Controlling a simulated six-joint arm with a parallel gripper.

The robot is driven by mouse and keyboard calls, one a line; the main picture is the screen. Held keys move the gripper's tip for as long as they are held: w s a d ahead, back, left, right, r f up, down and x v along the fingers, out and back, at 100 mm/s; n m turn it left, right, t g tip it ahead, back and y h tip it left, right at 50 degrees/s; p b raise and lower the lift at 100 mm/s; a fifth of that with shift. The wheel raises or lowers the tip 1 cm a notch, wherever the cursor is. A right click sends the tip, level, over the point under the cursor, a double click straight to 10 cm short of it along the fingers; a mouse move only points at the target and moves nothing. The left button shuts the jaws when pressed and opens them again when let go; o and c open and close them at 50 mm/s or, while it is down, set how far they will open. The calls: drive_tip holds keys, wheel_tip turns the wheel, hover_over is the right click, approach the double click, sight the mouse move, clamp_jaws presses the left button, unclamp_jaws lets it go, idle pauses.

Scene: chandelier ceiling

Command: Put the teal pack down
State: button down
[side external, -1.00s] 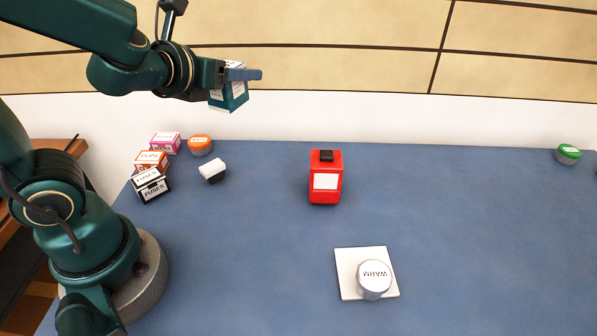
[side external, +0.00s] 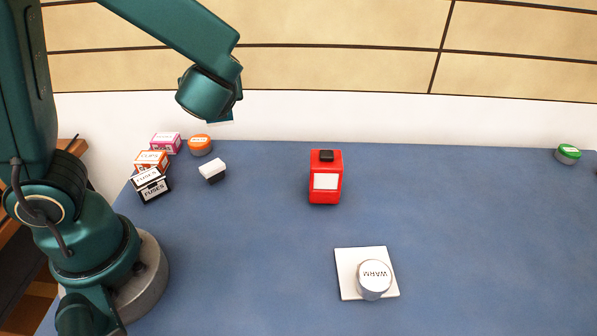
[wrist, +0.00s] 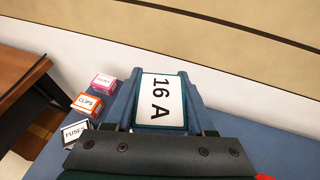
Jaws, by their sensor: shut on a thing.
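The teal pack (wrist: 160,103), with a white label reading "16 A", is held between the fingers of my gripper (wrist: 158,98) in the wrist view. In the side external view only a small teal edge, probably the pack (side external: 221,119), shows below my wrist. My wrist hides most of the pack and the fingers there. The pack is up in the air, above the far left part of the blue table (side external: 450,220).
A green-lidded jar (side external: 568,153) is far right.

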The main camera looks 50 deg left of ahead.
drive_tip(key=s+d+f+n+g+h, duration=0.2)
drive_tip(key=s+d+f+n+g, duration=0.15)
drive_tip(key=s+n+g, duration=0.45)
drive_tip(key=s+d+f+n+g+h, duration=0.2)
drive_tip(key=s+f+n+g, duration=0.3)
drive_tip(key=n+g, duration=0.45)
drive_tip(key=w+d+r+n+h, duration=0.1)
drive_tip(key=d+r+n+h, duration=0.1)
drive_tip(key=d+n+h, duration=0.6)
drive_tip(key=w+d+r+n+h, duration=0.1)
drive_tip(key=d+r+n+h, duration=0.1)
drive_tip(key=d+n+h, duration=0.6)
drive_tip(key=shift+m+t+h, duration=0.25)
drive_tip(key=shift+t+h, duration=0.3)
drive_tip(key=shift+h, duration=0.05)
drive_tip(key=x, duration=0.3)
drive_tip(key=w+f+x, duration=0.1)
drive_tip(key=x, duration=0.3)
drive_tip(key=f+x, duration=0.1)
drive_tip(key=x, duration=0.3)
drive_tip(key=shift+w+d+f, duration=0.1)
drive_tip(key=shift+w+d, duration=0.05)
drive_tip(key=shift+d, duration=0.25)
drive_tip(key=shift+d+f, duration=0.1)
drive_tip(key=shift+f, duration=2)
drive_tip(key=shift+f, duration=0.1)
